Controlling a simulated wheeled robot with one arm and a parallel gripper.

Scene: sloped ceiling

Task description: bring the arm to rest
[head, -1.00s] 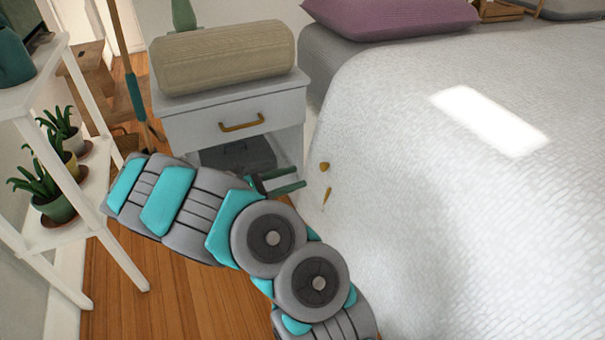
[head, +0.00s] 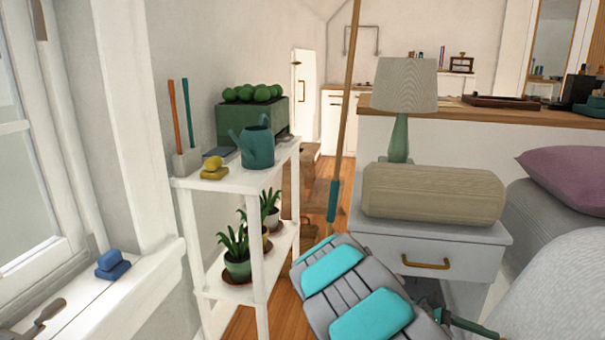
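My arm, with grey and turquoise segments, rises from the bottom edge in front of the nightstand (head: 440,246). My gripper (head: 472,325) shows only in small part at the bottom right, low in front of the nightstand and close to the bed.
A white shelf (head: 238,180) with potted plants and a teal watering can (head: 257,146) stands left of the arm. A long wooden pole (head: 345,110) stands behind it. The bed (head: 565,290) is at right.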

